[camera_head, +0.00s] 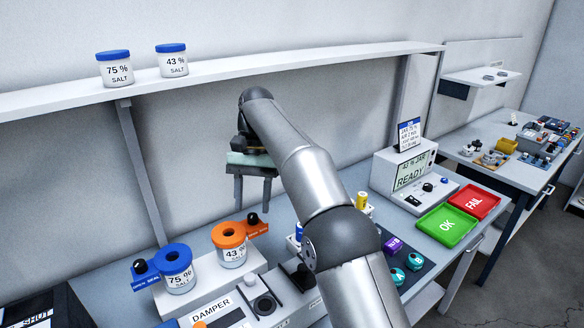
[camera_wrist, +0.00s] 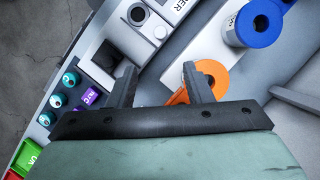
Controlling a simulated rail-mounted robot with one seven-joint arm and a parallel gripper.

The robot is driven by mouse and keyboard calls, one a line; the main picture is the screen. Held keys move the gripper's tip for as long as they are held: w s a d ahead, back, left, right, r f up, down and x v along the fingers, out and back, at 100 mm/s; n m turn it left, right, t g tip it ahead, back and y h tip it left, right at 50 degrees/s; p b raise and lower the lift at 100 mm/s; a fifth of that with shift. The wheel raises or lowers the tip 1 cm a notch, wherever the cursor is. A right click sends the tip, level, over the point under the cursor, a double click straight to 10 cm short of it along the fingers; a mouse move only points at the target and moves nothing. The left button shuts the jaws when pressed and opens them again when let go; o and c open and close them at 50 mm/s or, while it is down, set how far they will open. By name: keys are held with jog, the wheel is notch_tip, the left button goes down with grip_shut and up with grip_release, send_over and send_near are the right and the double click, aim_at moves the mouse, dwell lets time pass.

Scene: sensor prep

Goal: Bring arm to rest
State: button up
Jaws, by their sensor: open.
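A shelf above holds two blue-lidded salt jars, 75 % (camera_head: 115,68) and 43 % (camera_head: 172,60). A white device reading "43 % JAR READY" (camera_head: 410,172) stands right, beside a green OK tray (camera_head: 447,226) and red FAIL tray (camera_head: 473,201). A damper box (camera_head: 225,308) sits in front.

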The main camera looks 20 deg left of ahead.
jog(key=s+d+r+m+t+y, duration=0.1)
jog(key=d, duration=1)
jog(key=s+d+r+t, duration=0.1)
jog(key=s+d+t, duration=0.1)
jog(key=d, duration=0.9)
jog(key=s+d+f+t, duration=0.1)
jog(key=s+d+f, duration=0.5)
jog(key=s+d, duration=0.3)
jog(key=s+d+f+t, duration=0.1)
jog(key=s+d+f, duration=0.5)
jog(key=s+d, duration=0.3)
jog(key=shift+s+f, duration=0.25)
jog(key=shift+s, duration=0.85)
